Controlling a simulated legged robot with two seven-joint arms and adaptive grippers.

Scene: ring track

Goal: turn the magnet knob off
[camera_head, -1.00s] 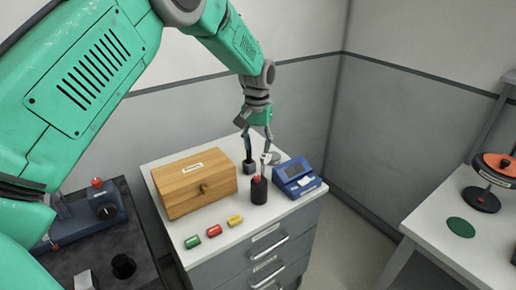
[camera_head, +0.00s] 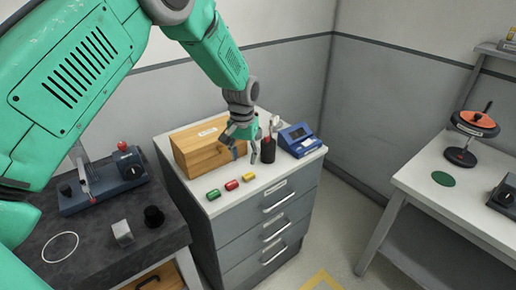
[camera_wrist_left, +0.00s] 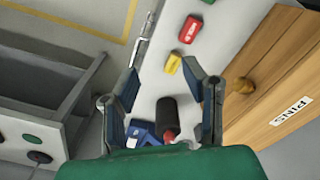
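A dark blue device with a black round knob (camera_head: 131,166) and a red-topped part stands on the dark bench at left. A second dark box with a black knob (camera_head: 507,195) is cut off by the right edge of the head view. I cannot tell which one is the magnet knob. My right gripper is not in view.
Green, red and yellow blocks (camera_head: 232,185) lie on the cabinet top (camera_head: 222,203). A blue instrument (camera_head: 298,140) stands at its right end. A metal block (camera_head: 122,233) and a black cylinder (camera_head: 154,216) stand on the dark bench. Open floor separates cabinet and right table (camera_head: 420,190).

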